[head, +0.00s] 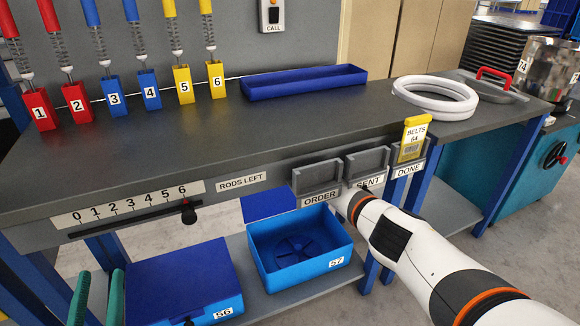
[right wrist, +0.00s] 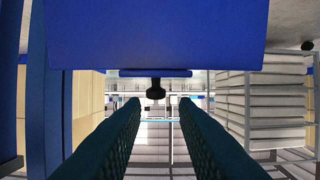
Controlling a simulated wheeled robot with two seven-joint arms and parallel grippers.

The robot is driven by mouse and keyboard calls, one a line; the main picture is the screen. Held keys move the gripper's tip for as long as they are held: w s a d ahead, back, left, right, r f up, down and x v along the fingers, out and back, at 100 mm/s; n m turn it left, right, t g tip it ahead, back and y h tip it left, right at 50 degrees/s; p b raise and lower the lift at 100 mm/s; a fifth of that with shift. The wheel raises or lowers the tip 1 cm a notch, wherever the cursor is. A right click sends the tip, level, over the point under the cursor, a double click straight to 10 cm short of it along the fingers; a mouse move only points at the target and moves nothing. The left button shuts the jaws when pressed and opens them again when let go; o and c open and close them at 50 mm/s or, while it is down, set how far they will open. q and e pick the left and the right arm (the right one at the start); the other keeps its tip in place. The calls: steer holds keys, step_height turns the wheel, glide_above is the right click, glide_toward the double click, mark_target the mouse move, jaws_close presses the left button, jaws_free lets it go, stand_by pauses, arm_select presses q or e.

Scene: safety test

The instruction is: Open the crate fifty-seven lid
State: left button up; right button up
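Crate fifty-seven (head: 254,245) is a blue box on the low shelf in the head view, with its top uncovered and a dark wheel-like shape inside. A blue panel (head: 268,205), apparently its lid, stands raised behind the opening. My right arm reaches toward the bench front; its gripper is hidden in the head view. In the right wrist view my right gripper (right wrist: 160,103) is open, with a black knob (right wrist: 155,90) visible between and beyond its fingertips and a broad blue panel (right wrist: 160,35) above. My left gripper (head: 98,290) is open and empty at lower left.
Closed crate fifty-six (head: 180,280) stands left of crate fifty-seven. The bench (head: 200,150) overhangs both, with grey ORDER, SENT and DONE holders on its front. A yellow BELTS card (head: 413,135) is in the DONE holder. Blue bench legs flank the shelf.

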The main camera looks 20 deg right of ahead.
steer(key=o, duration=0.4)
steer(key=shift+d+f, duration=0.1)
steer(key=shift+d, duration=0.1)
steer(key=shift+s, duration=0.1)
steer(key=p+v, duration=1.1)
steer(key=v, duration=0.1)
steer(key=shift+a, duration=0.15)
